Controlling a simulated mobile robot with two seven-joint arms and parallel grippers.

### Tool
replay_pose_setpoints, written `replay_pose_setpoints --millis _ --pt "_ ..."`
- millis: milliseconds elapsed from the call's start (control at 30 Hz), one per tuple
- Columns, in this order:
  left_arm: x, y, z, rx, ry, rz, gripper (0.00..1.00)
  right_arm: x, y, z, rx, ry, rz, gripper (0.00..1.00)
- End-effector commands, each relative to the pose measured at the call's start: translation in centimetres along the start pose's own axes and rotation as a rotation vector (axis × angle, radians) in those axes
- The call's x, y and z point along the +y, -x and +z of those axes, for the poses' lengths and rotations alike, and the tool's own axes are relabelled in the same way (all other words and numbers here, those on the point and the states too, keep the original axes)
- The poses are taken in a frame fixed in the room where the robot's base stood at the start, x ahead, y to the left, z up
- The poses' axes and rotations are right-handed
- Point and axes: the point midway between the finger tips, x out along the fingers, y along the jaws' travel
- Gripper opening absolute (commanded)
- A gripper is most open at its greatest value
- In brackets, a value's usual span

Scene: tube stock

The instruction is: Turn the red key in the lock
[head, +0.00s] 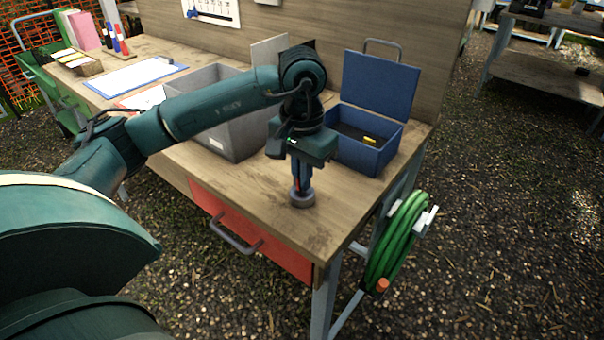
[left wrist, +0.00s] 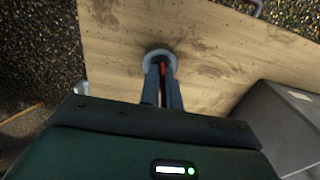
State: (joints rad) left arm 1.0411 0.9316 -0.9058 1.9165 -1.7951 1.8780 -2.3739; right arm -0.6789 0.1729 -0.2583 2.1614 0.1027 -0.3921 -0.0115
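The lock is a grey round piece (head: 302,202) on the wooden bench top near its front right corner. It also shows in the left wrist view (left wrist: 153,55). The red key (head: 297,186) stands at the lock, seen as a narrow red strip between my fingers, also in the left wrist view (left wrist: 162,70). My left gripper (head: 301,188) points straight down over the lock, its two fingers close on either side of the key; it looks shut on it. The fingers hide most of the key, so its angle is hard to tell. My right gripper is not in view.
A grey bin (head: 232,146) and an open blue box (head: 352,156) with a yellow item (head: 370,140) stand behind the lock. A red drawer front (head: 285,256) with a handle is below the bench top. A green hose (head: 392,245) hangs at the right side. Bench right of the lock is clear.

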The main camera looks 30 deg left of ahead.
Motion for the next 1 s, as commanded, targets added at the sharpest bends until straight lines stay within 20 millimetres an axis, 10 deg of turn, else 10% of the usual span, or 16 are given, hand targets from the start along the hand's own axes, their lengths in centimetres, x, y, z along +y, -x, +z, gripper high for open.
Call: replay_pose_setpoints --millis 600,1000 --pt "-0.01 -0.01 0.02 -0.001 0.562 -0.001 0.00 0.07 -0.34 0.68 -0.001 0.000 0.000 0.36" --pt "0.00 0.02 0.01 -0.001 0.640 -0.001 0.00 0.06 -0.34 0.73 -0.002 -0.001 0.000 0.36"
